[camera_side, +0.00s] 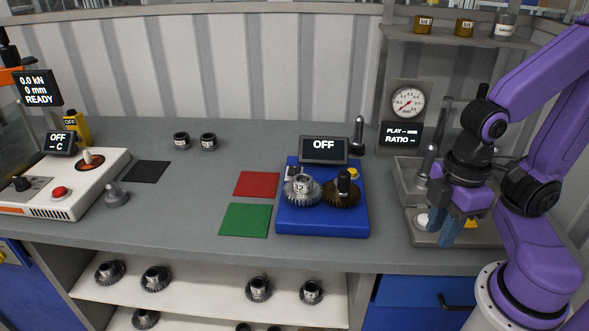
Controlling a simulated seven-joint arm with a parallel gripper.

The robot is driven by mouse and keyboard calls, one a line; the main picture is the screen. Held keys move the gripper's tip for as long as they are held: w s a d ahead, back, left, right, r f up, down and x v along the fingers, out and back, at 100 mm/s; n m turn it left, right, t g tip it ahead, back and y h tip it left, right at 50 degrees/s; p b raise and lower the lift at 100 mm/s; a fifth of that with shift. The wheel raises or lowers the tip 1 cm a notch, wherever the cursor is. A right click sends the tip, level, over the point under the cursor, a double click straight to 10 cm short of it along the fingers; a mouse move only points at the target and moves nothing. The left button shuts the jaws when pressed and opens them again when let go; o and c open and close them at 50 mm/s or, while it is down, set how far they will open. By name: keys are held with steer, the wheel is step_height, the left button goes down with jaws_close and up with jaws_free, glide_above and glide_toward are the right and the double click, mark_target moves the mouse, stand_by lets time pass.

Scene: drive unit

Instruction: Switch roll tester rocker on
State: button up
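The roll tester is the blue unit (322,222) on the bench right of centre, with a dark display (324,150) reading OFF at its back. A small dark and white rocker (292,173) sits at its rear left corner, too small to read its position. A grey gear (301,187) and a brown gear (342,192) stand side by side on the unit. My gripper (445,228) points down over the grey fixture at the right, well to the right of the roll tester. Its blue fingers look apart, with nothing visible between them.
A red mat (257,184) and a green mat (245,220) lie left of the roll tester. A dark upright post (358,134) stands behind it. The grey fixture (408,172) with a dial gauge (407,103) behind it is at right. The bench front is clear.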

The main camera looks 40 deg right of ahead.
steer(key=shift+w+a, duration=0.15)
jaws_close()
steer(key=w+a+r+m, duration=0.1)
steer(key=w+a+r, duration=0.1)
steer(key=w, duration=0.6)
steer(key=w+a+r+g, duration=0.1)
steer(key=w+a+r, duration=0.15)
steer(key=w, duration=0.45)
steer(key=w+a+r+m, duration=0.1)
steer(key=w+a, duration=0.2)
steer(key=w, duration=0.5)
steer(key=w+d+f, duration=0.1)
steer(key=w+d, duration=0.5)
steer(key=w, duration=0.4)
steer(key=w+d+m, duration=0.1)
steer(key=w+d, duration=0.5)
steer(key=w, duration=0.5)
steer(key=shift+d+f+m+y, duration=0.25)
steer(key=shift+f+m+y, duration=0.05)
steer(key=shift+f+y, duration=0.1)
